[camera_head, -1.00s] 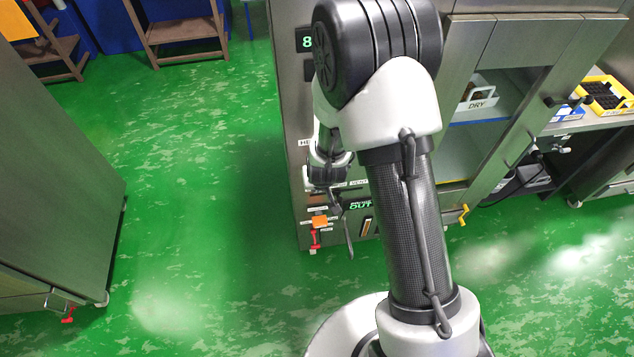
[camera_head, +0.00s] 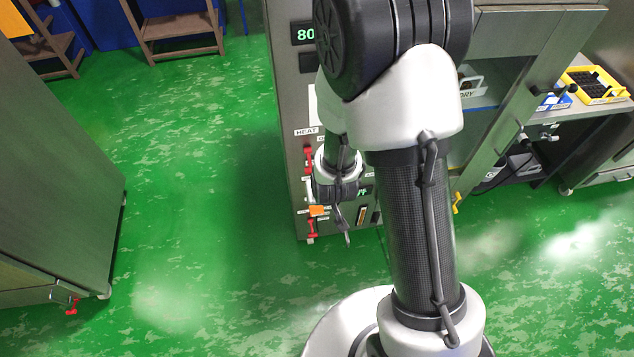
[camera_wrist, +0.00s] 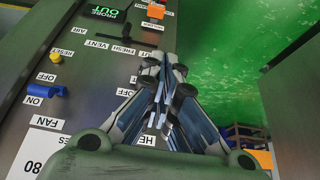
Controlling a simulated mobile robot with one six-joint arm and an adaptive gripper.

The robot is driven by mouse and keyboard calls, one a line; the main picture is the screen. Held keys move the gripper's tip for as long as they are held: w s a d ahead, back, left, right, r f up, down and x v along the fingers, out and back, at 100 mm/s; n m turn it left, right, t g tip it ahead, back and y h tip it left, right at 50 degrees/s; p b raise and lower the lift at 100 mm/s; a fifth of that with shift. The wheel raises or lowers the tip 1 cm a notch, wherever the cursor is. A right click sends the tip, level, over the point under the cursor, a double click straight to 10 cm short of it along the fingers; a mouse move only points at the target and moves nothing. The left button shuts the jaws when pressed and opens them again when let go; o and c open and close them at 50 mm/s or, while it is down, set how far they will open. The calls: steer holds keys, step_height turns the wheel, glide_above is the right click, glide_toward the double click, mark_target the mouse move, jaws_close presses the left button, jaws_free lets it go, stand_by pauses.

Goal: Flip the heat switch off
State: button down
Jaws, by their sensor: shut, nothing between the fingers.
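The HEAT label (camera_head: 307,131) is on the front of a grey metal cabinet in the head view, with a red switch lever (camera_head: 308,156) just below it. My gripper (camera_head: 346,236) is in front of this panel, lower and to the right of the lever. In the wrist view my gripper (camera_wrist: 160,97) has its fingers together over the panel, with nothing seen between them. The HEAT label (camera_wrist: 147,139) and an OFF label (camera_wrist: 126,92) show beside the fingers. The heat lever cannot be made out there; the fingers cover part of that area. I cannot tell whether they touch it.
A blue switch (camera_wrist: 54,91) sits by the FAN label (camera_wrist: 46,122). Another red lever (camera_head: 311,228) is low on the cabinet, under an orange tag (camera_head: 317,211). A second cabinet (camera_head: 55,170) stands at the left. Green floor between them is clear.

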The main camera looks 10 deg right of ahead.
steer(key=shift+s+r, duration=0.25)
steer(key=shift+s, duration=0.35)
steer(key=shift+s+r, duration=0.2)
steer(key=shift+s, duration=0.35)
steer(key=shift+s, duration=0.1)
steer(key=shift+r, duration=0.1)
